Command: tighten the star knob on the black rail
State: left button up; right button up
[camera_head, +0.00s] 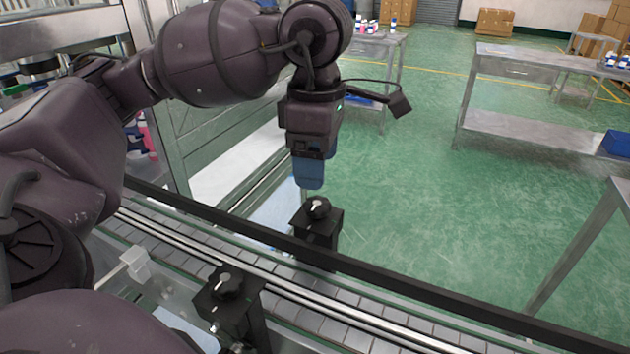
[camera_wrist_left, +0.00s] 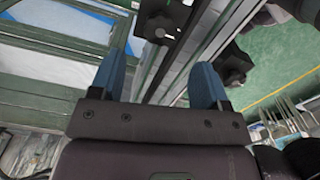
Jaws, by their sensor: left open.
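A black star knob (camera_head: 318,208) with a pale mark sits on top of a black block (camera_head: 318,228) at the black rail (camera_head: 400,283) along the conveyor's far side. My left gripper (camera_head: 308,184) points down, just above and slightly left of this knob in the head view, with its blue fingers overlapping in the picture. In the left wrist view my left gripper (camera_wrist_left: 160,68) has its two blue fingers apart with nothing between them. The knob (camera_wrist_left: 160,27) shows beyond the fingertips, apart from them. My right gripper is not in view.
A second black star knob (camera_head: 226,282) tops a block on the conveyor's near side. The conveyor (camera_head: 300,275) runs diagonally between the two blocks. A metal machine frame (camera_head: 225,125) stands left of my gripper. Green floor (camera_head: 410,200) lies open beyond the rail, with metal tables (camera_head: 530,60) farther back.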

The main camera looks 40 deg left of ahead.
pick_arm(q)
jog(key=shift+r, duration=2)
jog(key=shift+s+d+f, duration=0.1)
